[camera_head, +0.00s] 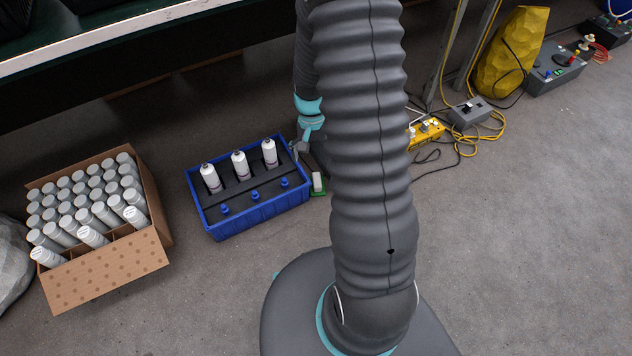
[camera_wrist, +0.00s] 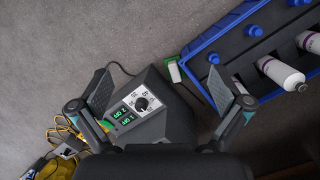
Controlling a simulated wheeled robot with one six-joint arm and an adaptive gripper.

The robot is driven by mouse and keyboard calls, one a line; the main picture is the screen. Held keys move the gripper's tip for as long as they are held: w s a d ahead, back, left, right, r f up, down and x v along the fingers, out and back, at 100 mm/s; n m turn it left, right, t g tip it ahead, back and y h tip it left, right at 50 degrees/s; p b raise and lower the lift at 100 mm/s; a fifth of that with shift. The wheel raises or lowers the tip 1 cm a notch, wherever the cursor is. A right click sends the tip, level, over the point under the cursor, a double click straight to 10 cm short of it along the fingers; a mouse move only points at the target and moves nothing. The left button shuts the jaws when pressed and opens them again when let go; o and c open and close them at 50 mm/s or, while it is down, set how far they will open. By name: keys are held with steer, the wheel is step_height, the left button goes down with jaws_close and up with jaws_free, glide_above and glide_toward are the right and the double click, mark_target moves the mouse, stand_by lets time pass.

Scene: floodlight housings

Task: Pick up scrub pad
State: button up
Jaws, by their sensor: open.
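The scrub pad (camera_head: 318,183), which looks white with a green layer, is small and stands on the floor against the right side of the blue crate (camera_head: 262,211). In the wrist view the pad (camera_wrist: 174,71) shows beside the crate's edge, beyond the fingers and a little right of the middle. My gripper (camera_wrist: 160,90) is open and empty, its two fingers spread wide, with the pad apart from both. In the head view my arm hides most of the gripper.
The blue crate holds white bottles (camera_head: 240,165) and blue-capped items. A dark box with a dial (camera_wrist: 143,104) shows between my fingers. A cardboard box of cans (camera_head: 107,273) stands left. Cables and yellow gear (camera_head: 430,130) lie right. A dark bench overhangs behind.

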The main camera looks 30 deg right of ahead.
steer(key=w+d+f+m, duration=0.2)
steer(key=f+m, duration=0.1)
steer(key=f, duration=0.6)
steer(key=w+d+f+m, duration=0.2)
steer(key=f+m, duration=0.2)
steer(key=f, duration=0.4)
steer(key=m+t, duration=0.2)
steer(key=m, duration=0.6)
glide_above(317, 179)
steer(key=f, duration=0.2)
steer(key=shift+h, duration=0.3)
steer(key=f, duration=0.5)
steer(key=f+b, duration=0.1)
steer(key=f, duration=0.2)
steer(key=shift+a, duration=0.25)
steer(key=shift+d+f, duration=0.2)
steer(key=shift+f, duration=2.5)
steer(key=c, duration=1.1)
steer(key=shift+f+b, duration=0.1)
steer(key=shift+b, duration=0.2)
steer(key=shift+c, duration=0.8)
steer(key=shift+s, duration=0.1)
